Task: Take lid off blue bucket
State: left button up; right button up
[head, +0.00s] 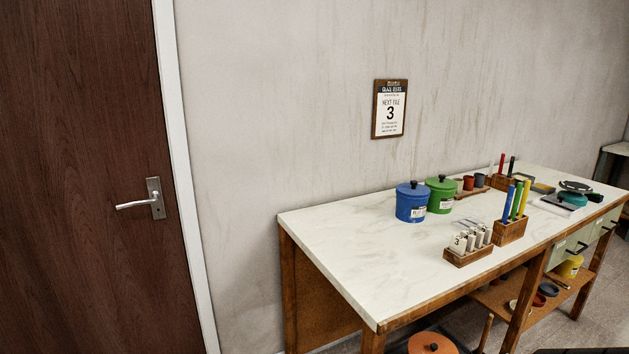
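The blue bucket (411,206) stands upright on the white-topped workbench, near its back edge by the wall. Its dark blue lid (412,188) with a black knob sits on top, and a white label shows on its side. A green bucket with its own lid stands close beside it on the right. Neither of my grippers is in the head view.
The workbench (345,247) has bare top at its left end. A wooden tile rack (468,255) and a holder with coloured sticks (510,231) stand in front of the buckets. A closed brown door (85,180) is at left.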

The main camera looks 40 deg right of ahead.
aim_at(411, 187)
jog(key=z, duration=0.05)
jog(key=i, duration=1.2)
jog(key=z, duration=0.55)
